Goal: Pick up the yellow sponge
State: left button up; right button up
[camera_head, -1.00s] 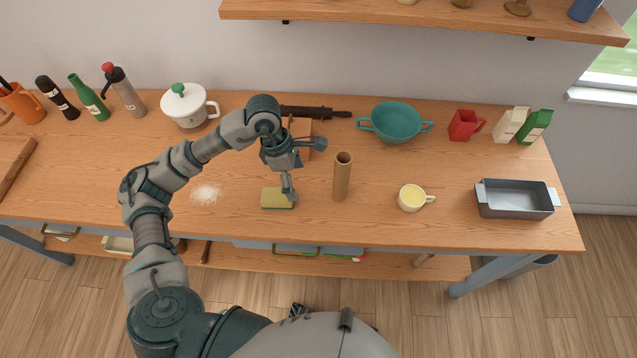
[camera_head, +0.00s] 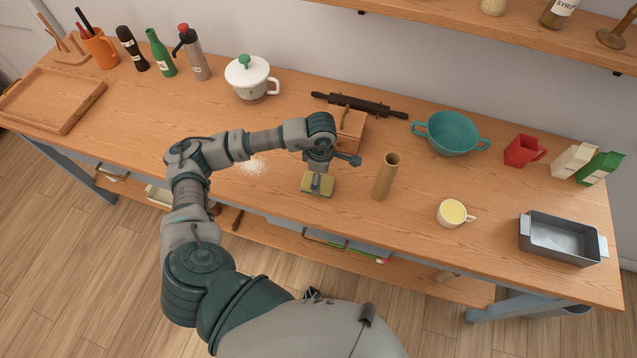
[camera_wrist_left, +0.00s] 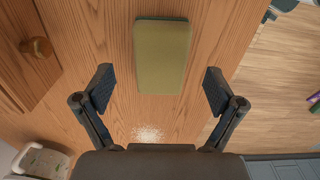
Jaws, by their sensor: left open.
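The yellow sponge (camera_head: 309,187) with a dark green edge lies flat on the wooden counter near its front. In the left wrist view the sponge (camera_wrist_left: 161,60) lies lengthwise ahead of the fingers, centred between their lines. My left gripper (camera_head: 318,180) is above the sponge in the head view, and one finger hides part of it. The left wrist view shows my left gripper (camera_wrist_left: 158,90) open and empty, its two dark fingers wide apart. The right gripper is not in view.
A tan cylinder (camera_head: 386,177) stands just right of the sponge. A wooden box (camera_head: 350,125) and a dark rolling pin (camera_head: 359,105) are behind. A cup (camera_head: 452,213) and grey pan (camera_head: 560,238) stand farther right. White powder (camera_head: 252,166) lies to the left.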

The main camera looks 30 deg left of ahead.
pick_arm(q)
jog(key=f, duration=0.3)
jog(key=shift+d+f, duration=0.2)
jog(key=shift+f, duration=0.2)
jog(key=shift+a+f, duration=0.15)
jog(key=shift+f, duration=0.1)
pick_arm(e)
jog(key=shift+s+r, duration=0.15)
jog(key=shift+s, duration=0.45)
pick_arm(q)
jog(key=c, duration=1)
jog(key=shift+c, duration=0.2)
jog(key=shift+r, duration=0.1)
